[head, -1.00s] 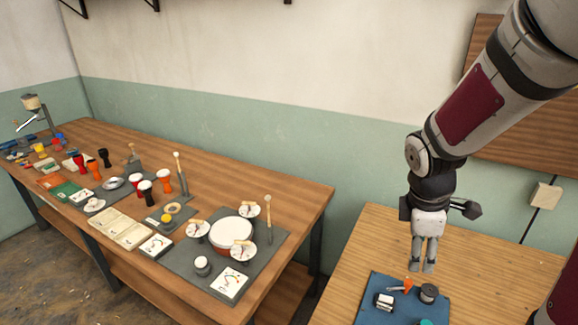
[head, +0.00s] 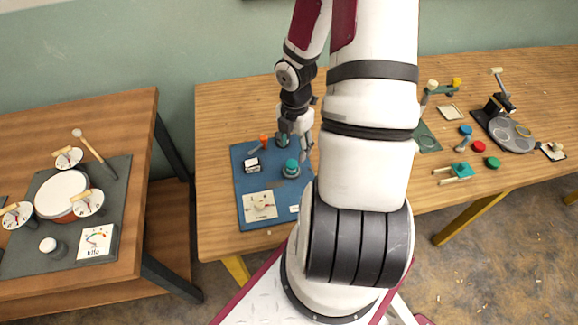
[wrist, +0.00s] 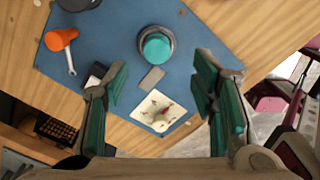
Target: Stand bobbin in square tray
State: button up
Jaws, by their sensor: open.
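My gripper (head: 296,148) is open and empty above the blue mat, with teal pads on its fingers in the wrist view (wrist: 161,85). A round, dark-based piece with a teal top (head: 291,168) stands on the mat; in the wrist view (wrist: 157,46) it shows beyond the gap between the fingertips, apart from them. A dark round spool-like piece (wrist: 80,3) is cut off at the top of the wrist view. I cannot tell which of these is the bobbin. A small pale square piece (head: 450,112) lies on the right of the table; I cannot tell whether it is the square tray.
Red, blue and green discs (head: 478,146) and a grey palette-like plate (head: 510,132) lie farther right. A drum table (head: 130,120) stands left.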

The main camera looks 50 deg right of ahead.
aim_at(292, 163)
notch_tip(292, 163, down, 2)
jog(key=shift+f, duration=0.15)
jog(key=f, duration=0.2)
jog(key=f+b, duration=0.1)
jog(key=f, duration=0.1)
jog(key=shift+w+a, duration=0.2)
jog(key=shift+w, duration=0.05)
jog(key=shift+f, duration=0.55)
jog(key=c, duration=1)
jog(key=shift+c, duration=0.2)
jog(key=shift+r, duration=0.15)
